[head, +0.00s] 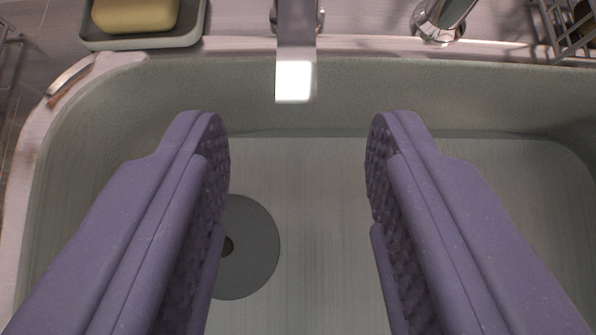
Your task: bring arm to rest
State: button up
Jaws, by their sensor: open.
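My gripper (297,135) shows in the head view as two purple fingers with dotted inner pads. The fingers stand wide apart and nothing is between them. They are over a pale green-grey sink (480,175), whose basin fills most of the view. A round grey drain disc (262,250) on the sink floor is partly hidden behind the left finger.
A metal faucet spout (296,50) reaches over the back rim of the sink. A second metal fitting (440,18) stands to its right. A wire rack (570,35) is at the back right.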

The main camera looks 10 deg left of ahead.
jog(key=shift+s+r, duration=0.2)
jog(key=shift+s, duration=0.1)
notch_tip(320, 180, up, 34)
jog(key=w+a+m+t+h, duration=0.1)
jog(key=w+t+h, duration=0.1)
jog(key=t+h, duration=0.1)
jog(key=s+a+r+t, duration=0.1)
jog(key=s+a+r, duration=0.1)
jog(key=s+r, duration=0.6)
jog(key=s+a+r+m+t+y, duration=0.1)
jog(key=s+a+r, duration=0.2)
jog(key=s+r, duration=0.5)
notch_tip(320, 180, up, 9)
jog(key=shift+s+a+r, duration=0.1)
jog(key=shift+s+a, duration=0.05)
jog(key=shift+s, duration=0.2)
